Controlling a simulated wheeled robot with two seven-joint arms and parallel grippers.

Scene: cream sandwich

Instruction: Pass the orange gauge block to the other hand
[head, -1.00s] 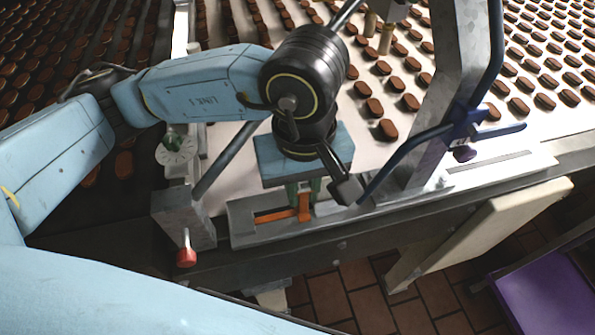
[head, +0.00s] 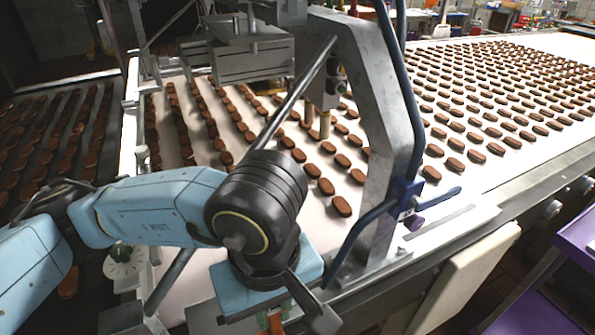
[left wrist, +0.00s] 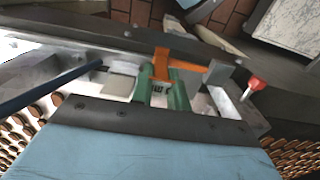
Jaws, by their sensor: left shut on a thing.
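The orange gauge block (left wrist: 185,63) shows in the left wrist view as an L-shaped piece between the green fingers of my left gripper (left wrist: 161,92). The fingers are shut on it, above or at the grey metal rail along the conveyor's front edge; contact with the rail cannot be told. In the head view, my left gripper (head: 272,322) hangs at the bottom edge, its fingers mostly hidden by my wrist and cut off. Only a sliver of orange shows there. My right gripper is in neither current view.
A grey metal frame (head: 372,110) and a blue bent lever with a purple clamp (head: 407,196) stand right of my left wrist. The conveyor (head: 315,225) carries many brown biscuits. A red knob (left wrist: 256,84) sits near the block. A purple surface (head: 575,240) lies at far right.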

